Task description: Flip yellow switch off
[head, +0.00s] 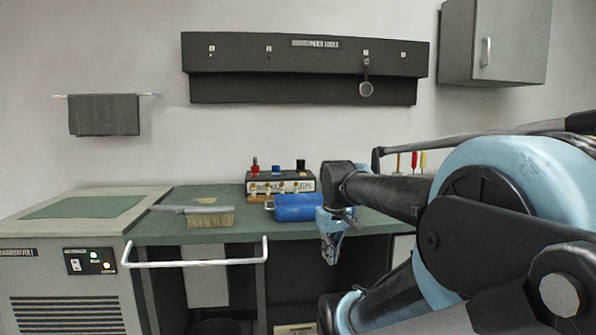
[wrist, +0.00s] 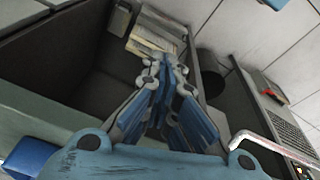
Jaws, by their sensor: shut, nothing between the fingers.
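I cannot clearly make out a yellow switch in either view. A black and white box (head: 283,184) stands at the back of the green bench in the head view. Red, dark and blue pieces stand on top of it, and small tan or yellowish parts show at its front, too small to tell. My gripper (head: 330,256) points down in front of the bench's front edge, apart from the box. In the wrist view my gripper (wrist: 167,62) is shut and empty, with the dark open space under the bench beyond it.
A blue cylinder (head: 300,207) and a brush (head: 209,220) lie on the green bench (head: 165,230). A white rail (head: 200,263) runs along its front. A grey cabinet (head: 75,285) with a small switch panel (head: 90,261) stands left. Yellow- and red-handled tools (head: 414,161) stand behind my arm.

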